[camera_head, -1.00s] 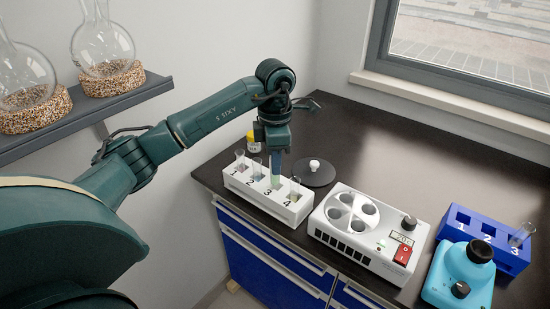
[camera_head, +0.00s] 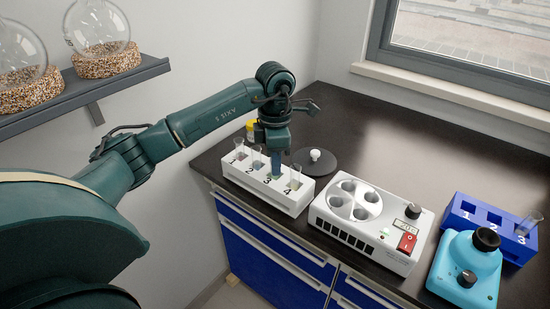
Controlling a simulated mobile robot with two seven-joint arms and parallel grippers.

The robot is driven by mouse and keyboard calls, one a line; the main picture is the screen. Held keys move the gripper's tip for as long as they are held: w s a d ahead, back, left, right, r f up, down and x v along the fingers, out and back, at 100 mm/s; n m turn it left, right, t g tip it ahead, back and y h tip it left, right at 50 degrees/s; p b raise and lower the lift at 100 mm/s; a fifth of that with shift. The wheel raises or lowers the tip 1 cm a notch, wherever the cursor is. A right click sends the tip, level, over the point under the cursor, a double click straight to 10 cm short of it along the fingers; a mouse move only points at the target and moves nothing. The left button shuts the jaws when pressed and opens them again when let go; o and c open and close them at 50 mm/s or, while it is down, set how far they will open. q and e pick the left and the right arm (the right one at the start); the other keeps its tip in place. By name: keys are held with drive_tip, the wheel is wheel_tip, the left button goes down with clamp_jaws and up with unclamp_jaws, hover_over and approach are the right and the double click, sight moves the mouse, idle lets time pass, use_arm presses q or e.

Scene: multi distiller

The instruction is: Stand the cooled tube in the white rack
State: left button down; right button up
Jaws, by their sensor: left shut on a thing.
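The white rack (camera_head: 262,199) stands on the dark bench, with slots numbered 1 to 4 on its top. Glass tubes stand in slot 1 (camera_head: 240,148), slot 2 (camera_head: 256,154) and slot 4 (camera_head: 295,176). My left gripper (camera_head: 276,152) points down over slot 3 and is shut on a tube (camera_head: 276,170). The tube is upright, with its lower end at slot 3 and greenish contents. How deep it sits in the slot is hard to tell. My right gripper is not in view.
A white heater or centrifuge unit (camera_head: 386,246) with round wells stands right of the rack. A blue rack (camera_head: 462,212) with one tube (camera_head: 529,223) and a turquoise device (camera_head: 460,262) are at the right. Behind the white rack are a dark round lid (camera_head: 318,177) and a yellow-capped jar (camera_head: 250,128).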

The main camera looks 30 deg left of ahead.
use_arm(q)
drive_tip(key=shift+f+b, duration=0.45)
drive_tip(key=shift+f, duration=0.3)
drive_tip(key=c, duration=1.2)
unclamp_jaws()
drive_tip(key=shift+o, duration=0.2)
wheel_tip(320, 180, up, 4)
drive_tip(key=p, duration=0.3)
drive_tip(key=shift+r, duration=0.2)
wheel_tip(320, 180, up, 3)
drive_tip(key=shift+f+p, duration=0.1)
drive_tip(key=shift+p, duration=1.1)
drive_tip(key=shift+f, duration=0.1)
